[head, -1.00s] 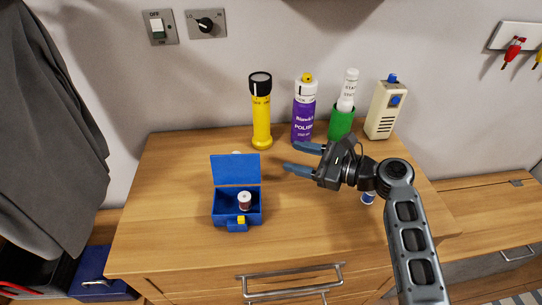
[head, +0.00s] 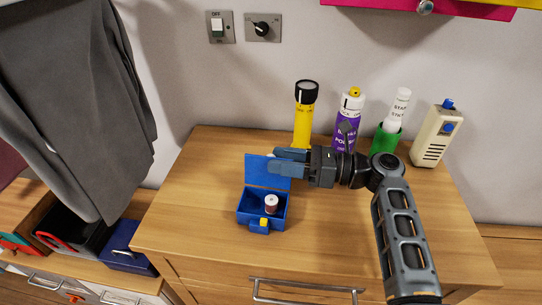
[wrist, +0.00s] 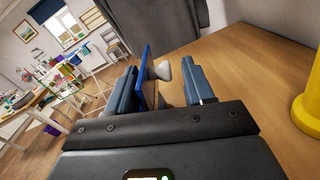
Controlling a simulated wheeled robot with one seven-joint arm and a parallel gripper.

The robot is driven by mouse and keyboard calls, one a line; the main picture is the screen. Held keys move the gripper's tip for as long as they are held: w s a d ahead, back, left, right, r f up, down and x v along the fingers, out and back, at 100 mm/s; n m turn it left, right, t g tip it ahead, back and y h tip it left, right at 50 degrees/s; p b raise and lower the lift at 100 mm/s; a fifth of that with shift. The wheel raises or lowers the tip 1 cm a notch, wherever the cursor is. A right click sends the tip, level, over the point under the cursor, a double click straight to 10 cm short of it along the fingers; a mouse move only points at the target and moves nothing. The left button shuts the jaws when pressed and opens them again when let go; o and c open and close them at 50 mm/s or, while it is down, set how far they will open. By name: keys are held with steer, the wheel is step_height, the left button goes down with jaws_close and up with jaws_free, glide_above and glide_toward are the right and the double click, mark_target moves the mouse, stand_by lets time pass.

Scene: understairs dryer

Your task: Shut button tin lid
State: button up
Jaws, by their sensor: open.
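The blue button tin (head: 262,212) stands on the wooden cabinet top with its lid (head: 260,174) raised, tilted slightly back. A small white-topped, dark red spool (head: 271,204) sits inside, and a yellow catch (head: 264,223) is on its front. My gripper (head: 280,160) is open at the lid's upper right part, its fingers pointing left. In the wrist view the lid (wrist: 144,75) shows edge-on between the open fingers, nearer the left one; contact cannot be told. A small white object (wrist: 163,70) shows behind the lid.
A yellow torch (head: 303,118), a purple spray can (head: 349,115), a green holder (head: 386,138) with a white tube, and a cream device (head: 436,135) stand along the back. A grey cloth (head: 80,100) hangs at left. The cabinet top in front of the tin is clear.

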steer(key=shift+w+a, duration=0.15)
steer(key=shift+a, duration=1.3)
steer(key=shift+c, duration=0.2)
jaws_close()
